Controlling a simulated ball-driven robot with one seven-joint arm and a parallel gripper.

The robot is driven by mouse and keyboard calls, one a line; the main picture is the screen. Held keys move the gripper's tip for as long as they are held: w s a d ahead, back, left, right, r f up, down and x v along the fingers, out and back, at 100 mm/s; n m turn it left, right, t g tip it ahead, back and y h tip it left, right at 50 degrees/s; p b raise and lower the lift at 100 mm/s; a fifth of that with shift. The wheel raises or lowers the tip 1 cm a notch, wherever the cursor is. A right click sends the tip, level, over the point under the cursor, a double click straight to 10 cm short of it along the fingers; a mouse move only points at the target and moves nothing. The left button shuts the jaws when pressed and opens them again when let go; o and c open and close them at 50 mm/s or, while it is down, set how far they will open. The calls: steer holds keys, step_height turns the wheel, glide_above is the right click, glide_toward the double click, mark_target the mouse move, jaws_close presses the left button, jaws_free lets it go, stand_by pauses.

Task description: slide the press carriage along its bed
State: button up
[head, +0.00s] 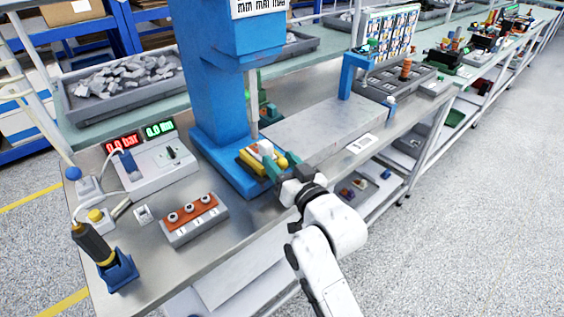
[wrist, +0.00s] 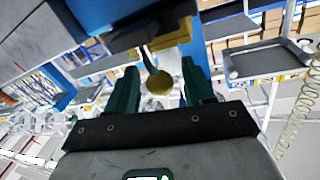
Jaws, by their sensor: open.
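The blue press (head: 215,75) stands on the bench, with a yellow carriage (head: 251,161) low at its foot. A long flat grey bed (head: 318,128) runs from there to the right. My gripper (head: 279,162) is at the right side of the yellow carriage, its dark green fingers partly over it. In the wrist view, the fingers are apart, with a yellow round-ended part (wrist: 159,83) showing between them. I cannot tell whether they touch it. Part of the carriage is hidden by the gripper.
A meter box (head: 158,165) with red and green displays is at left. In front are an orange-topped block (head: 192,219) and a yellow-black tool in a blue stand (head: 118,270). A tray of grey pieces (head: 120,87) is behind. A blue post (head: 347,76) rises at the bed's far end.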

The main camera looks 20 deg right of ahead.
steer(key=shift+c, duration=0.4)
jaws_close()
